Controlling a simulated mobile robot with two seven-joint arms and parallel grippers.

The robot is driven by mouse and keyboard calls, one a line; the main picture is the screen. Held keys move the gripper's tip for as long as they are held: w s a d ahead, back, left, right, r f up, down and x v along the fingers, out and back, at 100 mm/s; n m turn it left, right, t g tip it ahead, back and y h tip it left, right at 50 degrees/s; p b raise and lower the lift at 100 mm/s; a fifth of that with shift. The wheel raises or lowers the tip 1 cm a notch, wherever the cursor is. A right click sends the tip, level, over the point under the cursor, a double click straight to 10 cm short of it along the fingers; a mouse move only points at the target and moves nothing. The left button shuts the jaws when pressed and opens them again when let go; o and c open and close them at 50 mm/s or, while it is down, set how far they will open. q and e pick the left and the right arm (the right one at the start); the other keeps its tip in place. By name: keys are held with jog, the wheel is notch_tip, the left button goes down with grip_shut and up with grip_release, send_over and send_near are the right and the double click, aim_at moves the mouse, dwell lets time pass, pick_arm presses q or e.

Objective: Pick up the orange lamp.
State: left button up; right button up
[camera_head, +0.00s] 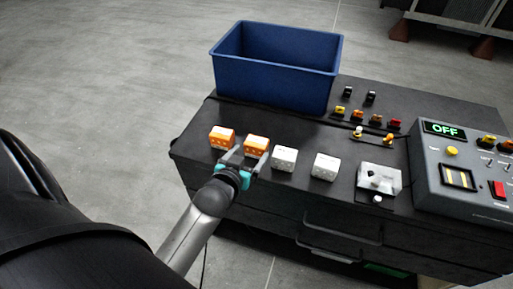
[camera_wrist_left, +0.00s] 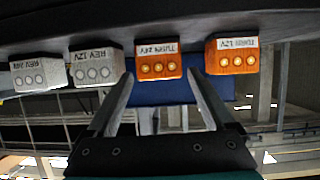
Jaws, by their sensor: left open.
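Two orange lamps stand on the dark workbench top (camera_head: 300,215). The left one (camera_head: 222,137) reads "TURN 12V" in the left wrist view (camera_wrist_left: 232,57), where the picture is upside down. The other orange lamp (camera_head: 256,144) reads "TURN 24V" there (camera_wrist_left: 158,67). My left gripper (camera_head: 245,160) is open and empty at the near side of the "TURN 24V" lamp. In the left wrist view its fingers (camera_wrist_left: 160,88) point at that lamp, which sits between their tips in the picture; contact cannot be told. My right gripper is not in view.
Two white lamps (camera_head: 284,158) (camera_head: 325,166) stand right of the orange ones. Beyond are a metal fixture (camera_head: 380,178), small coloured parts (camera_head: 375,119) and a grey test box (camera_head: 440,190) showing "OFF". A blue bin (camera_head: 275,75) stands at the back left.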

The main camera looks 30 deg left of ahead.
aim_at(254, 150)
pick_arm(q)
jog(key=shift+b+x, duration=0.5)
jog(key=shift+x, duration=1.8)
jog(key=shift+s+d, duration=0.1)
jog(key=shift+d, duration=0.05)
jog(key=shift+c, duration=0.2)
jog(key=c, duration=1.1)
